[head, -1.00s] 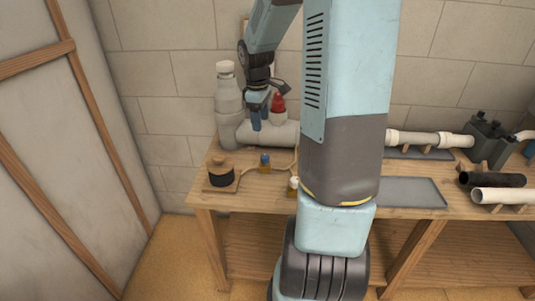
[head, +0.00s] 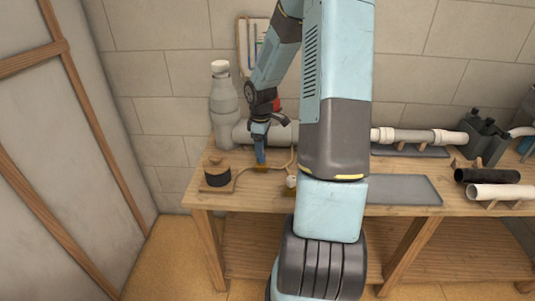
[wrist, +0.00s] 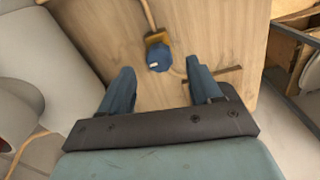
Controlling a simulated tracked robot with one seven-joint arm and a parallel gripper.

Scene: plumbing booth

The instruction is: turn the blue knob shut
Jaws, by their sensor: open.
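The blue knob (wrist: 158,58) sits on a small brass valve (wrist: 156,39) on the wooden bench and shows in the wrist view just beyond my fingertips, about midway between them. My gripper (wrist: 160,68) is open, with one blue finger to each side of the knob's line. In the head view my gripper (head: 261,158) points down above the valve. There the fingers hide the knob, and only some of the brass valve (head: 261,169) shows below them. I cannot tell whether the fingertips touch the knob.
A flat grey tray (head: 405,190) lies to the right.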

